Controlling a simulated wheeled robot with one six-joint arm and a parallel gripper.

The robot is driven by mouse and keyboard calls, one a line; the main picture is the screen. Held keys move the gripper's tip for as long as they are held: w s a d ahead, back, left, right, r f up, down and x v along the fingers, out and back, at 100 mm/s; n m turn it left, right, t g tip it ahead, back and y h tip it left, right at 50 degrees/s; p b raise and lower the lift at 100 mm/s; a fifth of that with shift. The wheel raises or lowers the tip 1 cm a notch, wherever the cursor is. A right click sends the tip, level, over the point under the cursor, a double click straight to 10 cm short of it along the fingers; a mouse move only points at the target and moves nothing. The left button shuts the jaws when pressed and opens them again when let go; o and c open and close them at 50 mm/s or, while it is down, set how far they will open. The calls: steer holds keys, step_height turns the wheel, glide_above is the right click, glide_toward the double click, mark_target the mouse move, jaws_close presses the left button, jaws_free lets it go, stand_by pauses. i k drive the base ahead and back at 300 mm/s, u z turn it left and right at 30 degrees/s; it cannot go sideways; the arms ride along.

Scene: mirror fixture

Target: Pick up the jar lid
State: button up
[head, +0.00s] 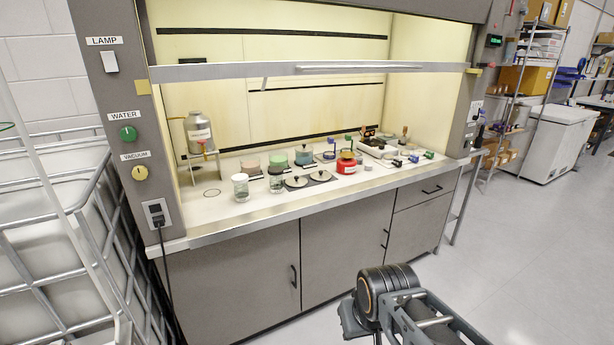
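Two small glass jars stand near the front of the fume hood's worktop in the head view. The left jar has a white lid (240,178) on it. I cannot tell which of these is the jar lid of the task. Part of my arm shows at the bottom right, well short of the hood. No gripper fingers can be seen.
The hood's sash (300,69) is raised, leaving the worktop front open. Behind the discs stand several coloured containers, including a red pot (346,166). A metal canister (199,130) stands on a rack at the left. Grey cabinets (340,235) lie below. The floor (500,250) at right is clear.

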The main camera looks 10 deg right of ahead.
mark_target(297, 182)
steer(key=z, duration=0.2)
steer(key=i, duration=1.15)
steer(key=u, duration=0.6)
steer(key=i, duration=0.9)
steer(key=u, duration=0.45)
